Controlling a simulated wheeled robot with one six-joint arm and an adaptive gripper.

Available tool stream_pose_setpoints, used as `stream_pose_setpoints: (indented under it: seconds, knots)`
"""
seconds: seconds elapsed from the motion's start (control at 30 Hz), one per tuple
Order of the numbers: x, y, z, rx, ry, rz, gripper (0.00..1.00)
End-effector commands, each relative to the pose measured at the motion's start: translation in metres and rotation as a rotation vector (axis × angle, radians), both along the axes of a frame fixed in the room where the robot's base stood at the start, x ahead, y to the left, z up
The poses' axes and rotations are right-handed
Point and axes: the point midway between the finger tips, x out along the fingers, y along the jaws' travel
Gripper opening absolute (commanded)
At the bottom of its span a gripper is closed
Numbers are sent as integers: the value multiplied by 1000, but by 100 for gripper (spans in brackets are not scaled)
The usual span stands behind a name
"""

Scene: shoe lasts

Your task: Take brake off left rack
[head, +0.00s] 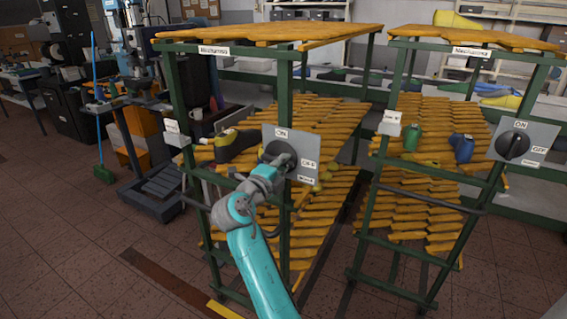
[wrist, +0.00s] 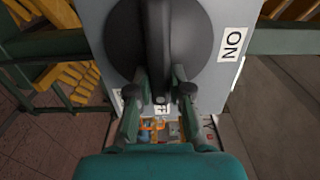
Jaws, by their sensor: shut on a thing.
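The left rack (head: 178,100) is a green frame with orange slatted shelves. A grey brake panel (head: 270,131) on its front post carries the labels ON and OFF. The round black brake knob (head: 270,150) sits on this panel, partly hidden by my gripper (head: 284,163). In the wrist view the black knob (wrist: 158,40) has a raised handle running up and down the picture. My gripper (wrist: 160,88) has one finger on each side of the handle's lower end and is shut on it. An ON label shows right of the knob, turned sideways.
The right rack (head: 483,197) stands close by with its own black knob (head: 513,145). A dark yellow-and-brown last (head: 235,144) lies on the left rack. Open floor (head: 60,215) lies to the left.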

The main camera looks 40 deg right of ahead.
Motion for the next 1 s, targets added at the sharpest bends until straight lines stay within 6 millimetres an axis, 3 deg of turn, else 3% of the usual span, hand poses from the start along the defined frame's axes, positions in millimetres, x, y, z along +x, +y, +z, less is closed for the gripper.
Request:
stream_pose_setpoints:
  seconds: [0.43,0.47,0.57,1.0]
  knots:
    - [0,0,-2,6,-8,-1,0]
    - [0,0,-2,6,-8,-1,21]
    - [0,0,-2,6,-8,-1,45]
    - [-3,10,-1,4,-9,2,45]
